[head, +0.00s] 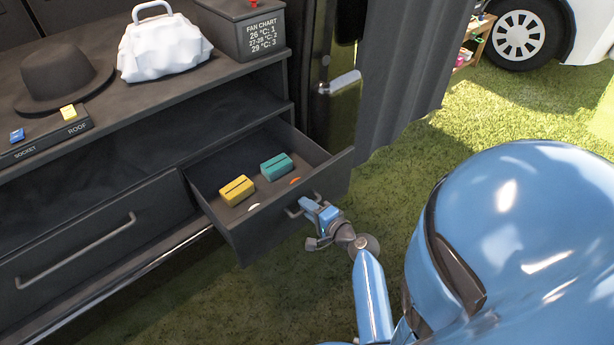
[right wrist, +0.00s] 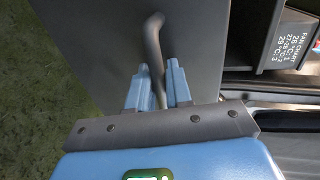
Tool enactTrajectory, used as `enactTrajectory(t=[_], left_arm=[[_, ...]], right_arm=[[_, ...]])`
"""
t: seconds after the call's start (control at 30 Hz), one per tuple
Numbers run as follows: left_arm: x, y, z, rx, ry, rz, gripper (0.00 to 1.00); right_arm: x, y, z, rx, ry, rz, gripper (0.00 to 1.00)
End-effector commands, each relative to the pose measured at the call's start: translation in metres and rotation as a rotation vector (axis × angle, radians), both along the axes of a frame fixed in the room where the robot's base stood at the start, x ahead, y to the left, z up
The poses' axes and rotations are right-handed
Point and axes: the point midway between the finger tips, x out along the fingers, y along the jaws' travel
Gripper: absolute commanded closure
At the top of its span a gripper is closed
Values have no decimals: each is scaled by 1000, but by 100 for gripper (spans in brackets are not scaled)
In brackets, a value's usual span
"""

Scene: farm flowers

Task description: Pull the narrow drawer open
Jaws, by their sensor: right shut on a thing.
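The narrow drawer (head: 285,215) is pulled out from the dark cabinet in the head view, its inside showing. My right gripper (head: 310,208) is at its front and shut on the drawer's bar handle (head: 292,212). In the right wrist view the two blue fingers (right wrist: 158,88) stand on either side of the handle (right wrist: 154,45), against the grey drawer front (right wrist: 105,50). Inside the drawer lie a yellow block (head: 236,190) and a teal block (head: 276,166), with a small white and a small orange piece near the front. My left gripper is not in view.
A wide drawer (head: 95,240) with a long handle is shut at the left. On the cabinet top are a dark hat (head: 62,75), a white bag (head: 163,48) and a fan chart box (head: 243,32). A grey curtain (head: 410,80) hangs at right. Grass (head: 400,190) lies open beyond the drawer.

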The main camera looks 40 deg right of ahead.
Motion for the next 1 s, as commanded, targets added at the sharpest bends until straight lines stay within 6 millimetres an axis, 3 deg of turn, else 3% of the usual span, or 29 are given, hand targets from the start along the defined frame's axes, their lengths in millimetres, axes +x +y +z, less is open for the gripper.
enactTrajectory(t=[0.23, 0.27, 0.33, 0.73, 0.87, 1.0], left_arm=[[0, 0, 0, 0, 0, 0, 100], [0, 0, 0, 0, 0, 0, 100], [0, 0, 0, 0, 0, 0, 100], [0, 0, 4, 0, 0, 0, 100], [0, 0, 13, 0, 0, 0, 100], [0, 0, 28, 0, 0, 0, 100]], right_arm=[[0, 1, -1, 0, 2, 2, 100], [0, 1, -1, 0, 2, 3, 76], [0, 1, -1, 0, 2, 2, 66], [0, 0, 5, -1, 0, 1, 66], [0, 0, 20, -1, -1, 1, 66], [1, 0, 47, -2, -7, 1, 66]])
